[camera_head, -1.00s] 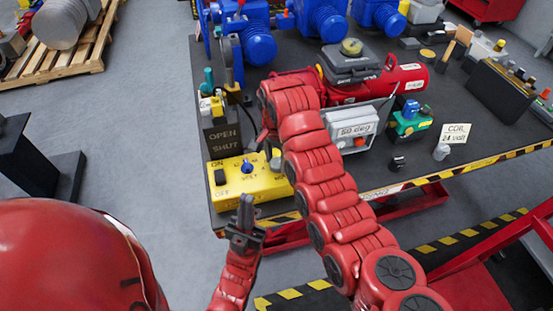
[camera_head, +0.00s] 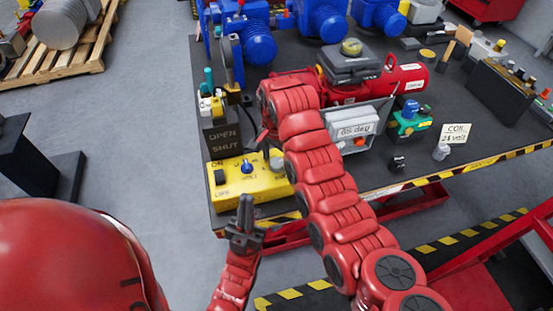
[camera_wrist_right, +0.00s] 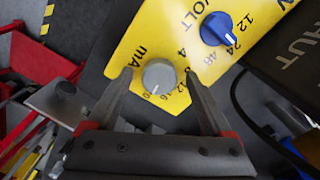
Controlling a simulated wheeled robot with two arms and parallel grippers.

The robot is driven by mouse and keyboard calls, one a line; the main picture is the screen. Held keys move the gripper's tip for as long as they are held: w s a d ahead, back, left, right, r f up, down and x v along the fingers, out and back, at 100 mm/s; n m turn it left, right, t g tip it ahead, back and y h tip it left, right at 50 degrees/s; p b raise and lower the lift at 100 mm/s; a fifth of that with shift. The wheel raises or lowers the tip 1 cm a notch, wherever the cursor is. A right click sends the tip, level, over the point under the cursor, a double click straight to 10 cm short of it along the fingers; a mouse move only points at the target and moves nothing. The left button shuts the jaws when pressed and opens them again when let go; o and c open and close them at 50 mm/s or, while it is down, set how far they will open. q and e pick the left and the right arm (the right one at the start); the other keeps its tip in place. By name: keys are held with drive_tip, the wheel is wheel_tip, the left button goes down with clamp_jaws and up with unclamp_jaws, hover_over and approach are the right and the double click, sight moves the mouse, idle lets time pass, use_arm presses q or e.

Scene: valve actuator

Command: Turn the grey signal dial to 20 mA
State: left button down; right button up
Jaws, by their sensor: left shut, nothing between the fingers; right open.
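The grey signal dial (camera_wrist_right: 158,76) is a round knob on the yellow box (camera_wrist_right: 127,41), beside the mA lettering, with 4, 12, 16 and 20 around it. A small pale mark shows on its lower edge, near 16 and 20; I cannot tell its exact setting. My right gripper (camera_wrist_right: 157,73) is open, with one finger on each side of the dial; contact is unclear. In the head view the grey dial (camera_head: 276,161) shows partly beside my right arm, which hides the right gripper. My left gripper (camera_head: 244,215) is shut and empty, in front of the box (camera_head: 230,187).
A blue VOLT knob (camera_wrist_right: 215,29) sits close to the dial on the same box. A dark OPEN/SHUT plate (camera_head: 221,137) stands behind the box. A grey display (camera_head: 353,128) shows a reading in degrees. Blue actuators (camera_head: 327,20) stand at the back.

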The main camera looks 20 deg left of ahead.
sight(277, 162)
wheel_tip(277, 162, up, 3)
drive_tip(key=shift+w+r+p, duration=0.1)
drive_tip(key=shift+r+p, duration=0.1)
drive_tip(key=shift+p, duration=0.45)
wheel_tip(277, 162, up, 14)
drive_tip(key=b, duration=0.2)
